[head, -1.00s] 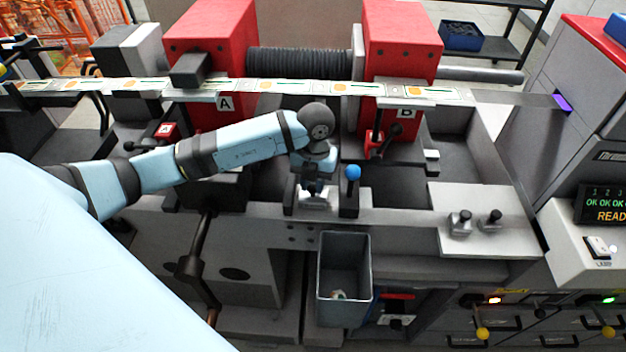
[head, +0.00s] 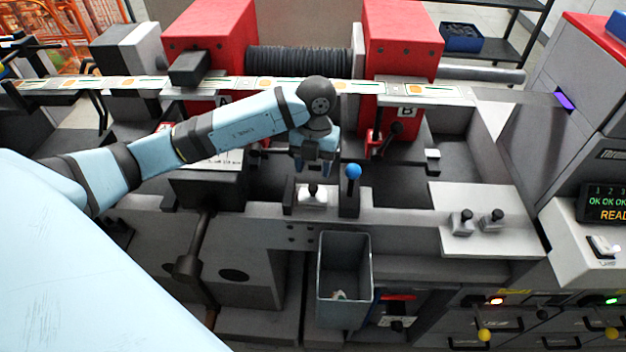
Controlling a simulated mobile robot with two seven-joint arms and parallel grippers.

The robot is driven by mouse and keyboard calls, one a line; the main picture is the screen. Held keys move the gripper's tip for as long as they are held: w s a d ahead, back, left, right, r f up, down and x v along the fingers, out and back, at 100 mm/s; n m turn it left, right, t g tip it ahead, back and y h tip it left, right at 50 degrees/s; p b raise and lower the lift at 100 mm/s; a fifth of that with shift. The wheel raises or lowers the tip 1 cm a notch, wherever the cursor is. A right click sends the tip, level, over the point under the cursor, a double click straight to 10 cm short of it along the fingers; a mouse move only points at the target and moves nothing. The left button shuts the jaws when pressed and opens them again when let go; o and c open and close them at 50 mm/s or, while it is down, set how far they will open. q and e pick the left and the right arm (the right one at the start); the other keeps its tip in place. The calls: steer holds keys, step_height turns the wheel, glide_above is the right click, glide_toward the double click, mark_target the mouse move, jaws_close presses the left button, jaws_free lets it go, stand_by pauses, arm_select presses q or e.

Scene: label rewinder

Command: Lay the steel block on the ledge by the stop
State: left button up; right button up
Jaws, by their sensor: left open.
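A steel block (head: 312,198) with a black knob on top lies on the ledge (head: 270,210) along the front of the machine. It is just left of a dark upright stop (head: 349,203) that carries a blue ball; whether the two touch is too small to tell. My left gripper (head: 313,168) is above the block, pointing down, open and empty, with a gap between its fingers and the knob. My right gripper is not in view.
Two more knobbed steel pieces (head: 461,222) stand on the light plate (head: 485,248) at right. A grey bin (head: 344,285) hangs below the ledge.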

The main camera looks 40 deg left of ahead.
arm_select(q)
step_height(320, 180, up, 7)
steer(key=b, duration=0.1)
steer(key=shift+w+a, duration=0.15)
steer(key=shift+w, duration=0.25)
